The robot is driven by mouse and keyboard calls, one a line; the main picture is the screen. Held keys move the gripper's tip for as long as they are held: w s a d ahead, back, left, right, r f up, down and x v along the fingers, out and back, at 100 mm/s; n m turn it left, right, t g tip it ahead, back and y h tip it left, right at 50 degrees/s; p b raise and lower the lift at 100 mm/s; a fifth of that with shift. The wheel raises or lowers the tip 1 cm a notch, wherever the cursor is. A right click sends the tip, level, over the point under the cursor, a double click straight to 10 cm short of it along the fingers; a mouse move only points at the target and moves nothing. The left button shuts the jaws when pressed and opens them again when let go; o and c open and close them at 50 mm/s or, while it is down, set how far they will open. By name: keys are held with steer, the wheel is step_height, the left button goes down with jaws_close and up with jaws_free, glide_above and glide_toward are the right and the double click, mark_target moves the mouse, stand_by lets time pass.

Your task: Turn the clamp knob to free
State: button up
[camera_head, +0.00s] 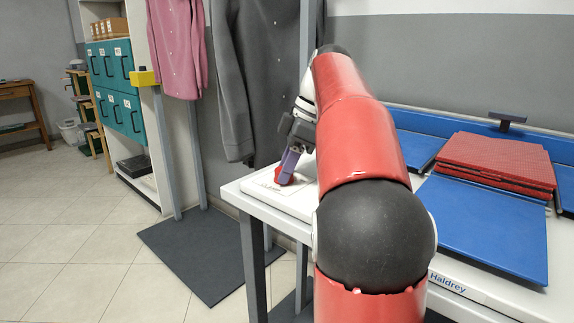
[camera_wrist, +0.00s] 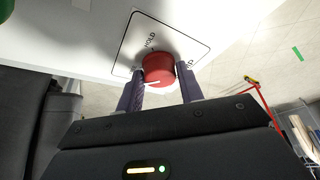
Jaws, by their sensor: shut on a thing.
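The red clamp knob (camera_wrist: 158,68) sits on a white label plate (camera_wrist: 172,36) with dark lettering. The word HOLD reads above the knob in the wrist view; other lettering beside it is partly hidden by the fingers. A pale pointer line shows on the knob's near side. My gripper (camera_wrist: 160,80) is shut on the knob, one purple-grey finger at each side. In the head view the knob (camera_head: 283,179) is at the left end of the white table (camera_head: 308,205), with my gripper (camera_head: 289,164) coming down on it from above.
A blue folding board (camera_head: 480,222) and a stack of red panels (camera_head: 497,157) lie on the table to the right. A grey coat (camera_head: 248,80) and a pink shirt (camera_head: 178,45) hang behind. Teal drawers (camera_head: 113,65) stand at the left.

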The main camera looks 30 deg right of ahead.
steer(key=shift+n, duration=0.4)
steer(key=o, duration=1)
